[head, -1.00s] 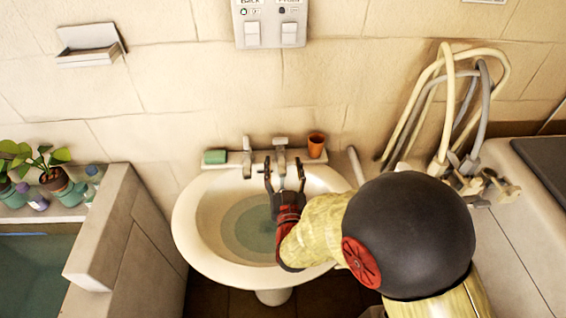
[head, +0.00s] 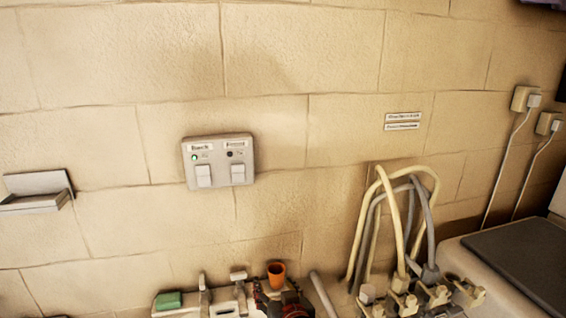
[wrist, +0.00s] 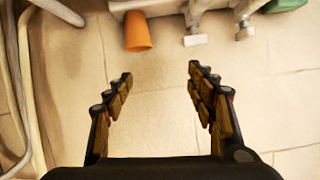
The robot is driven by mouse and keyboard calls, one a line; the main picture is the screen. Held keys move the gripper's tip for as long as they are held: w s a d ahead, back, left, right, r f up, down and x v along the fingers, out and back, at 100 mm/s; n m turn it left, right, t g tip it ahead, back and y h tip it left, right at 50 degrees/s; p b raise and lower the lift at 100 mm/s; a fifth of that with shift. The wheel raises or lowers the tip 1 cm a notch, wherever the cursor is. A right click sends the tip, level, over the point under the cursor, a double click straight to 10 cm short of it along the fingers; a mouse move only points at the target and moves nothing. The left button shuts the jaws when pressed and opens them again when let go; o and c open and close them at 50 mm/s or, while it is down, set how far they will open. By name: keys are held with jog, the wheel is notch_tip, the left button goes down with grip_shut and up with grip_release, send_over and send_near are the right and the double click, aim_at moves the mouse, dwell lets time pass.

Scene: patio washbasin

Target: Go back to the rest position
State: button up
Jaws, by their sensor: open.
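My gripper (wrist: 160,75) is open in the wrist view, with its two padded fingers apart and nothing between them. In the head view only a small dark and red part of it (head: 290,303) shows at the bottom edge, by the back rim of the washbasin (head: 222,303). The basin's bowl and most of my arm are out of the head view. An orange cup (head: 277,274) stands on the rim close to my gripper; it also shows in the wrist view (wrist: 137,32), beyond the fingers and apart from them.
Two taps (head: 238,280) and a green block (head: 168,300) are on the rim left of the cup. Hoses (head: 390,215) loop up beside the counter at right. A switch panel (head: 218,163) and a soap shelf (head: 36,192) are on the wall, otherwise mostly bare.

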jog(key=s+d+r+m+g+h, duration=0.1)
jog(key=s+d+r+g+h, duration=0.1)
jog(key=s+d, duration=0.8)
jog(key=s+d+r+m+g+h, duration=0.1)
jog(key=s+d+g, duration=0.4)
jog(key=s+d, duration=0.6)
jog(key=s+r+h, duration=0.1)
jog(key=s+r, duration=0.1)
jog(key=s, duration=0.4)
jog(key=shift+d, duration=0.15)
